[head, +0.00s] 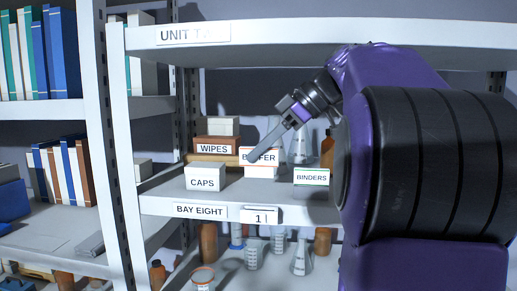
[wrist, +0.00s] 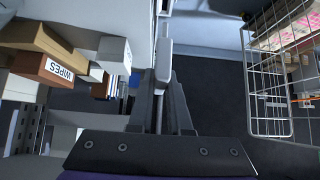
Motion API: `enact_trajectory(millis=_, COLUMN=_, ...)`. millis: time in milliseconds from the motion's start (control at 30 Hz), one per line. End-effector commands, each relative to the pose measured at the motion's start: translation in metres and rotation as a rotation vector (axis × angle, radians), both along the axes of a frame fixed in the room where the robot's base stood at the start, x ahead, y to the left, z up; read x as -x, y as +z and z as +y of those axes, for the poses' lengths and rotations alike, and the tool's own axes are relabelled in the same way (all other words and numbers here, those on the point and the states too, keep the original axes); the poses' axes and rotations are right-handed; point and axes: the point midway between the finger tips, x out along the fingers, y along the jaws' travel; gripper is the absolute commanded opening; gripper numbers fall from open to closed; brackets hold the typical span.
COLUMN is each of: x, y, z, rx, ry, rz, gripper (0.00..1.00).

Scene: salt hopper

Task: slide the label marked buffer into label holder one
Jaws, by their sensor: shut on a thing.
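The buffer label (head: 269,157) is a white card with orange lines and the word BUFFER, partly covered by my finger in the head view. My gripper (head: 254,156) is shut on it, above the shelf's front edge. In the wrist view the label (wrist: 164,62) shows as a narrow pale strip, nearly edge-on, between the fingertips of my gripper (wrist: 160,84). Label holder one (head: 260,215), marked 1, is on the shelf's front edge, below my gripper and apart from the label. Whether the holder's slot is clear cannot be told.
A CAPS box (head: 203,178) stands left on the shelf, with a WIPES box (head: 214,148) behind. A BINDERS label (head: 311,177) stands right. A BAY EIGHT plate (head: 200,211) is left of the holder. A wire basket (wrist: 268,85) is right in the wrist view.

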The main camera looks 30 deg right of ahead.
Motion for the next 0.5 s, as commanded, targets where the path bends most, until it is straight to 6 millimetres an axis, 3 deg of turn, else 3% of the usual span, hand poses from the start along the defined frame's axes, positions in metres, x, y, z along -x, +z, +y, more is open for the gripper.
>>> enact_trajectory(millis=267, x=0.001, y=0.001, z=-0.001, rx=-0.003, ry=0.001, rz=-0.002, gripper=0.00)
enact_trajectory(millis=500, x=0.001, y=-0.017, z=-0.001, rx=-0.002, ry=0.000, rz=-0.002, gripper=0.00)
